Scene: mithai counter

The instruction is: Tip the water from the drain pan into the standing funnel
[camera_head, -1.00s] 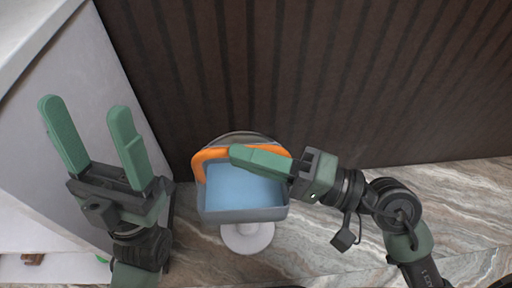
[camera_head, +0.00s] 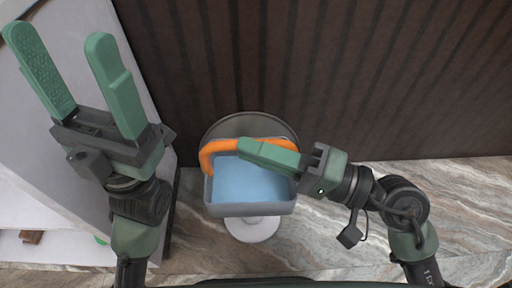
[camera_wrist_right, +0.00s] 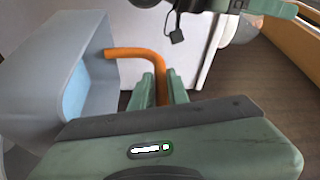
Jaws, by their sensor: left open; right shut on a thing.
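The grey drain pan (camera_head: 250,209) holds blue water (camera_head: 248,182) and hangs roughly level in the head view. My right gripper (camera_head: 246,150) is shut on its orange handle (camera_head: 213,150). The right wrist view shows the handle (camera_wrist_right: 158,68) between the green fingers (camera_wrist_right: 161,88), with the pan (camera_wrist_right: 40,75) at the left. A round grey rim (camera_head: 250,123), apparently the funnel's, shows behind the pan. The pan hides most of it. A round white base (camera_head: 253,230) shows below the pan. My left gripper (camera_head: 62,38) is open and empty at upper left, apart from the pan.
A dark ribbed panel (camera_head: 330,80) rises behind the funnel. The marbled floor (camera_head: 330,235) is clear around the white base. A white cabinet (camera_head: 40,150) stands at the left, behind my left arm.

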